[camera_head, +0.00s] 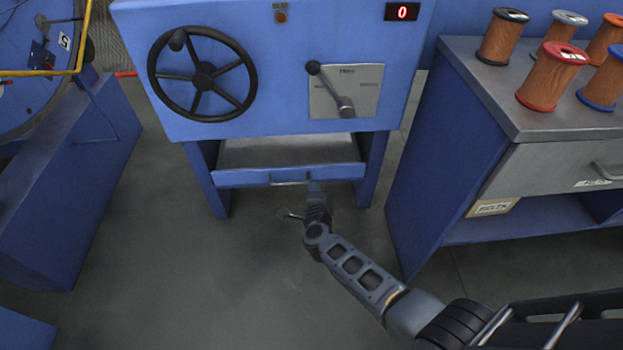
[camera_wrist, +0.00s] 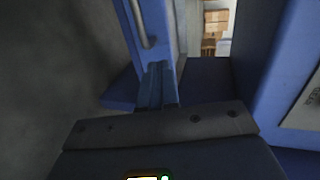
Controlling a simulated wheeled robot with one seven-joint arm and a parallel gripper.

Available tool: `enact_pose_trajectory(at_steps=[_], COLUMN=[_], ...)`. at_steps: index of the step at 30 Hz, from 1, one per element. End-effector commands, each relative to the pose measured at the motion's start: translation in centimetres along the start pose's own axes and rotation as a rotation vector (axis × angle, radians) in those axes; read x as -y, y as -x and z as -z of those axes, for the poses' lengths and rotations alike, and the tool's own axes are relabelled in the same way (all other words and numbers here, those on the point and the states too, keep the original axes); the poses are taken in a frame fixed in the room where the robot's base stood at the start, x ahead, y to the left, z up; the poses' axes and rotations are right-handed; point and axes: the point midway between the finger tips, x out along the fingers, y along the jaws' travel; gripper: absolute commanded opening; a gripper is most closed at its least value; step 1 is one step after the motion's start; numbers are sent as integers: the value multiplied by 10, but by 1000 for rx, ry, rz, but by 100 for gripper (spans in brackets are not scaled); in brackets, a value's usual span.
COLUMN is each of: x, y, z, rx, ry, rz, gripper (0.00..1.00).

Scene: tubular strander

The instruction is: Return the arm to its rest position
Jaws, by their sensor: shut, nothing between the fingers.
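My arm reaches from the lower right to the front of the blue machine cabinet (camera_head: 290,120). My gripper (camera_head: 315,186) is shut and empty, at the front edge of the open-topped blue drawer (camera_head: 235,177). It is just right of the drawer's metal bar handle (camera_head: 288,183). In the wrist view my shut fingers (camera_wrist: 157,85) point along the drawer front (camera_wrist: 158,30), with the handle (camera_wrist: 142,22) beyond them. I cannot tell whether the fingertips touch the drawer front.
A black handwheel (camera_head: 203,73) and a lever (camera_head: 332,90) are on the cabinet face, under a red display showing 0 (camera_head: 402,12). A blue workbench (camera_head: 440,165) with several spools stands at right. A blue machine base (camera_head: 65,190) is at left. Grey floor (camera_head: 190,285) is clear between.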

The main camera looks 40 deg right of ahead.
Motion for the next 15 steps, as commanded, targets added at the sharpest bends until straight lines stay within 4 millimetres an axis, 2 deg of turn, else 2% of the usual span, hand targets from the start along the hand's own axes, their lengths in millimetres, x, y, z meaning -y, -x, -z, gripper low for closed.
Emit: enact_pose_trajectory(at_steps=[1,7,15], x=[4,3,0], y=[12,46,64], z=[0,1,0], rx=[1,0,-2], ry=[1,1,-1], rz=[-2,-2,0], gripper=[0,0,0])
